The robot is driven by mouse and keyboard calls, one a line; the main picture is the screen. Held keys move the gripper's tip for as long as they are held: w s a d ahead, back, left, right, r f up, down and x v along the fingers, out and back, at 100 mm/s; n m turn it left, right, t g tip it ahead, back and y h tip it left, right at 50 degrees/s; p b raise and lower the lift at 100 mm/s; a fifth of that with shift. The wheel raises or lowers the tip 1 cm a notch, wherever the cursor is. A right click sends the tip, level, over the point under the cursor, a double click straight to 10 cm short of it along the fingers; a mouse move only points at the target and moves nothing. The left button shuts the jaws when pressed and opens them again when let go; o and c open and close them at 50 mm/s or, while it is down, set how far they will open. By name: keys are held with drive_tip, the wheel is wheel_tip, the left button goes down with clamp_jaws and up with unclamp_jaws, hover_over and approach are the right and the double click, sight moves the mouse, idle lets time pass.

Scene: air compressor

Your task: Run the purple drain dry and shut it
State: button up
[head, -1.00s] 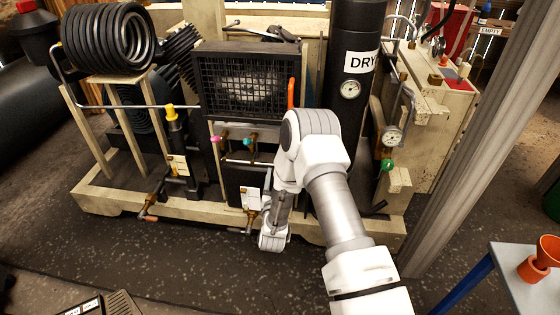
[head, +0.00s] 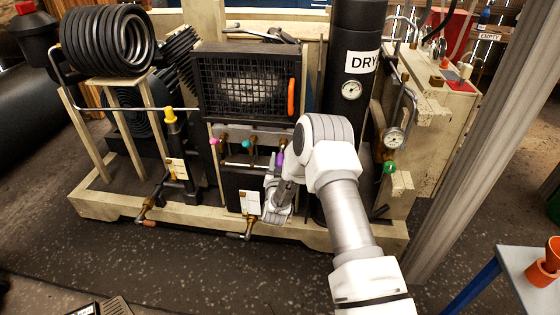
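The purple drain handle (head: 280,158) is a small purple piece at the right end of a row of valves under the fan cage. It shows just left of my arm's wrist in the head view. My gripper (head: 274,208) is in front of the black panel, below the purple handle and apart from it in the picture. My wrist and arm hide the right side of that area. The fingers are small and partly hidden, so I cannot tell whether they are open or shut.
A pink knob (head: 214,142) and a teal knob (head: 246,144) sit left of the purple handle. A brass drain fitting (head: 249,226) is low beside my gripper. A black dryer tower (head: 351,110) stands to the right.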

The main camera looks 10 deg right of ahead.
clamp_jaws()
idle(1.1)
